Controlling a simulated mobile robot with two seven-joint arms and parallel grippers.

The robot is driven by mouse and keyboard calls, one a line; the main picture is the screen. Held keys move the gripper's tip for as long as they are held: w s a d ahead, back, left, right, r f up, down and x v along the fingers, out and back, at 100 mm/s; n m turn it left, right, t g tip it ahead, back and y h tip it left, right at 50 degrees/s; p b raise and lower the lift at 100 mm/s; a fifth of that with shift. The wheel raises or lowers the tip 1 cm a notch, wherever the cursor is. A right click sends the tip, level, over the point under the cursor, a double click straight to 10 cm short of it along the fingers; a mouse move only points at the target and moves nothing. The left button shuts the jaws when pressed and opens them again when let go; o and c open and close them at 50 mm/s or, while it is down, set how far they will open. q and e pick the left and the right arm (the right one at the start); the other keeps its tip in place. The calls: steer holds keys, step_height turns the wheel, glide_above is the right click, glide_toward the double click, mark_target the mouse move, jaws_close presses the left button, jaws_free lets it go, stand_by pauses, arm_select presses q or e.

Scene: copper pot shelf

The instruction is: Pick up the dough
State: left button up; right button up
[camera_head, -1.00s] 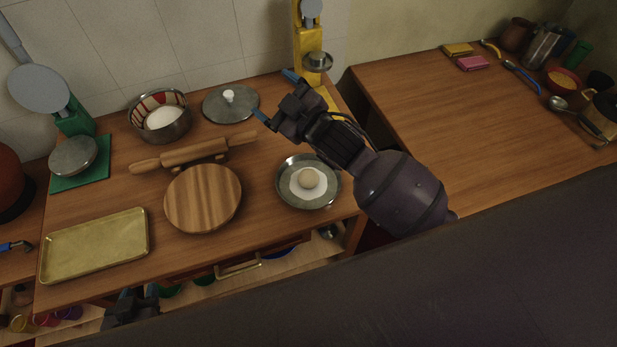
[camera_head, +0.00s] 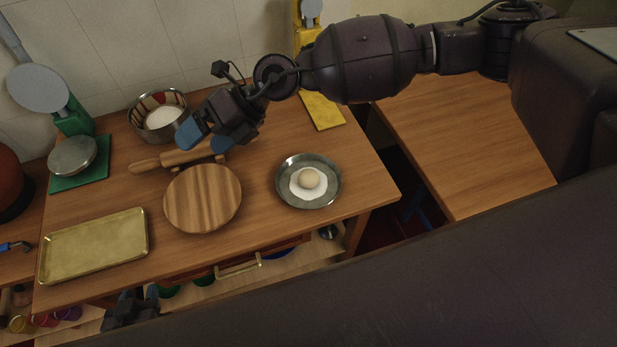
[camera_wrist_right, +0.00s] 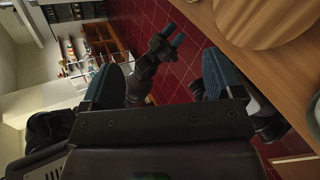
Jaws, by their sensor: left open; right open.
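The dough (camera_head: 309,179) is a small pale ball on white flour in a round grey metal plate (camera_head: 327,197) on the right part of the wooden table. My right gripper (camera_head: 204,137) is open and empty above the rolling pin, up and to the left of the dough. Its two blue fingers (camera_wrist_right: 160,84) show in the right wrist view with nothing between them. My left gripper (camera_head: 128,305) is low at the table's front edge, partly hidden, with blue fingertips; it also shows in the right wrist view (camera_wrist_right: 170,38).
A round wooden board (camera_head: 203,198), a rolling pin (camera_head: 150,164), a brass tray (camera_head: 94,246), a pot of flour (camera_head: 158,117) and a green scale (camera_head: 75,158) share the table. A yellow scale (camera_head: 322,110) stands at the back right. A gap separates the second counter (camera_head: 460,140).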

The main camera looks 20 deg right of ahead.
steer(key=d+f+n+h, duration=0.1)
steer(key=d+f+h, duration=0.7)
steer(key=d+f, duration=0.35)
steer(key=m+t+h, duration=0.1)
steer(key=h, duration=0.3)
glide_above(309, 178)
steer(key=f, duration=0.7)
steer(key=shift+s+a, duration=0.2)
steer(key=shift+a, duration=0.15)
steer(key=shift+w+d+f, duration=0.15)
steer(key=shift+d+f, duration=0.05)
steer(key=shift+f, duration=1.15)
steer(key=shift+w+d+f, duration=0.1)
steer(key=shift+d+f, duration=0.05)
steer(key=shift+f, duration=1.15)
steer(key=c, duration=1.1)
steer(key=shift+r, duration=0.1)
